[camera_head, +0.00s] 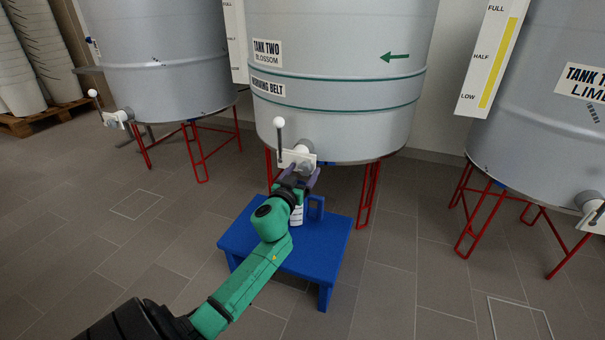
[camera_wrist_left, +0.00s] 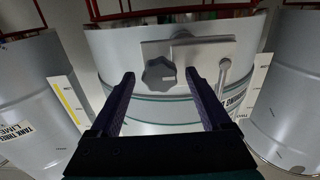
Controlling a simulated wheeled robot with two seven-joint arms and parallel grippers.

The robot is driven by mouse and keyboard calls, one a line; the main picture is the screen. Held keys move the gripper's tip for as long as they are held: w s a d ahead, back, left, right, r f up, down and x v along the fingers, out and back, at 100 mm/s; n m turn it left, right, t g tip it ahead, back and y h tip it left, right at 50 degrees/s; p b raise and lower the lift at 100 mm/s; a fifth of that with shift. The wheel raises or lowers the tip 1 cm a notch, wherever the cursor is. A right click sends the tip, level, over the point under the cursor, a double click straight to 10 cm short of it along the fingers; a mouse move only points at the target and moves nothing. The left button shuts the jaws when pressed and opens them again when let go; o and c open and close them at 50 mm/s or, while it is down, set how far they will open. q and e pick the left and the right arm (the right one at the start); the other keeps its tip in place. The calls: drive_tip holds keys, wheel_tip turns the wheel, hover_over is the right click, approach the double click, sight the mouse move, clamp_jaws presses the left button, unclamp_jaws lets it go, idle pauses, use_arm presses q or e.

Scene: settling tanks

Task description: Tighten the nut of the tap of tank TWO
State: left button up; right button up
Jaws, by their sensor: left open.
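Tank TWO (camera_head: 340,75) is a large grey drum in the middle of the head view, with its label on the front. Its tap (camera_head: 302,155) is low on the front, with a white plate and a ball-ended lever (camera_head: 279,130). In the left wrist view, which is upside down, the tap's dark grey lobed nut (camera_wrist_left: 160,74) sits between the finger lines, beyond the tips. The lever (camera_wrist_left: 224,78) is to its right. My left gripper (camera_head: 299,177) is open and empty, just in front of and below the tap, apart from the nut. My right gripper is out of view.
Other tanks on red legs stand to the left (camera_head: 160,60) and right (camera_head: 540,120). Open tiled floor lies in front.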

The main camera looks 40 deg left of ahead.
use_arm(q)
clamp_jaws()
